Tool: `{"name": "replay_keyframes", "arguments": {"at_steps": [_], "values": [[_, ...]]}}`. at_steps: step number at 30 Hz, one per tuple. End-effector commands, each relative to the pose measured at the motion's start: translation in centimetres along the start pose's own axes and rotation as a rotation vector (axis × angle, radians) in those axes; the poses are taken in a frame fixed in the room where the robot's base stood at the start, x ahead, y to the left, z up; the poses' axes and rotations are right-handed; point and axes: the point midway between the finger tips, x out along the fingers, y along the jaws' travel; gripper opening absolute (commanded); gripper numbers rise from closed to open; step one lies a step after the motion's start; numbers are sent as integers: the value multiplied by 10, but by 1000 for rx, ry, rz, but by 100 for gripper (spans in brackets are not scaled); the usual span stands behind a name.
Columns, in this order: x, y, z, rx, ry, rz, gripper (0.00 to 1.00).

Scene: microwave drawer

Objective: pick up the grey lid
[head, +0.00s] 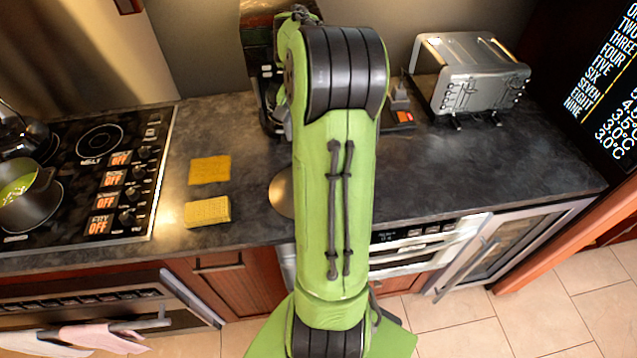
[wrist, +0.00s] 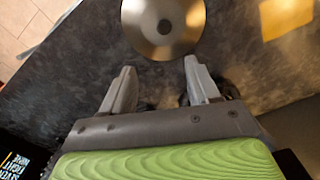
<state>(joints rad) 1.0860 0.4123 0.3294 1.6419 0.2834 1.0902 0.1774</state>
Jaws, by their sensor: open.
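The grey lid (wrist: 185,27) lies on the dark countertop in the wrist view. It is a round, shiny metal disc with a dark knob at its centre, and its top is cut off by the frame edge. In the head view only the left part of the lid (head: 283,193) shows, with my green arm hiding the rest. My gripper (wrist: 158,72) is open, its two grey fingers apart and empty. The lid lies beyond the fingertips in the wrist view, with no contact visible. My gripper is hidden behind the arm in the head view.
A yellow sponge (head: 207,211) and a flat yellow cloth (head: 209,170) lie left of the lid. A stove (head: 85,165) with a pot (head: 28,200) is at the far left. A silver toaster (head: 468,75) stands at the back right. The right part of the countertop (head: 480,165) is clear.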

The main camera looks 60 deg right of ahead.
Motion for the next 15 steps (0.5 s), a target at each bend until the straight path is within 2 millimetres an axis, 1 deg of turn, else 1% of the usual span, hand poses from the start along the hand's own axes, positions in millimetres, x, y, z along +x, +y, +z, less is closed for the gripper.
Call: {"name": "replay_keyframes", "arguments": {"at_steps": [2, 9, 12, 15], "values": [[15, 0, 1, -2, -6, 1, 60], [76, 0, 2, -1, -7, 2, 60], [94, 0, 2, -2, -5, 1, 60], [104, -1, 2, -4, -3, 0, 60]]}}
